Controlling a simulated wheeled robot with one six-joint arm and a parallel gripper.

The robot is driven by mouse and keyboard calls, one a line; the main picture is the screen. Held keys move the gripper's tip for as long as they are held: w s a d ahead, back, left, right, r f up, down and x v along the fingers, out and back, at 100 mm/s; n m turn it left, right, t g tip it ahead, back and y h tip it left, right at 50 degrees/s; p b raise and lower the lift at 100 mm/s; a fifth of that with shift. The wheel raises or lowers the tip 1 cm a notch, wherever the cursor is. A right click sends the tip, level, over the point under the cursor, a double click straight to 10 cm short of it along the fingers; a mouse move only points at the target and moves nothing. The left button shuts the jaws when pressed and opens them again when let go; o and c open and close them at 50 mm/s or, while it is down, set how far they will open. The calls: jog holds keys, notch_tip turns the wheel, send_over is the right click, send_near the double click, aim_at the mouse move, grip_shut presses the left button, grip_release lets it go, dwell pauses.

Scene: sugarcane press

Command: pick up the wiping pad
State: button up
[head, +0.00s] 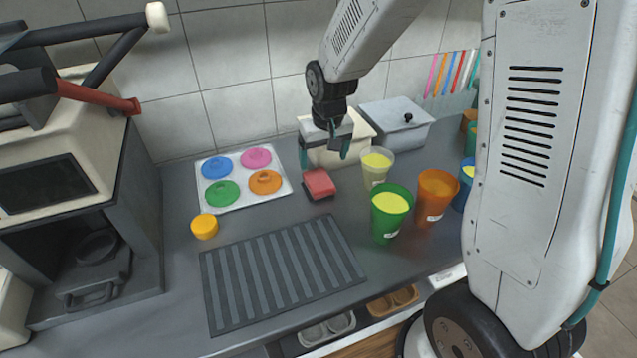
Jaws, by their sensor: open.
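The wiping pad is most likely the small red block (319,183) with a darker base, lying on the dark grey counter (180,270) just right of the lid tray. My gripper (324,157) hangs above and slightly behind it, pointing down. Its two teal-tipped fingers are spread apart with nothing between them. The gripper and the pad appear apart, though the exact height of the gap is hard to tell from this view.
A white tray (229,207) with coloured lids lies left of the pad. Yellow (376,169), green (390,213) and orange (436,196) cups stand to its right. Cream (352,150) and lidded grey (397,120) containers stand behind. A ribbed mat (283,272) lies in front; the press (75,190) stands left.

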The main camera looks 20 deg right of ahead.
aim_at(318, 181)
jog(key=f, duration=0.5)
jog(key=w+f, duration=0.1)
jog(key=f, duration=0.1)
jog(key=shift+a+f, duration=0.35)
jog(key=c, duration=1.2)
jog(key=shift+o, duration=0.2)
jog(key=shift+a+r, duration=0.1)
jog(key=shift+r, duration=0.05)
jog(key=shift+s+a+r, duration=0.15)
jog(key=shift+s+r, duration=0.05)
jog(key=s+a+r, duration=0.7)
jog(key=s+a, duration=0.1)
jog(key=s, duration=0.2)
jog(key=shift+s+a+r, duration=0.2)
jog(key=shift+a, duration=0.05)
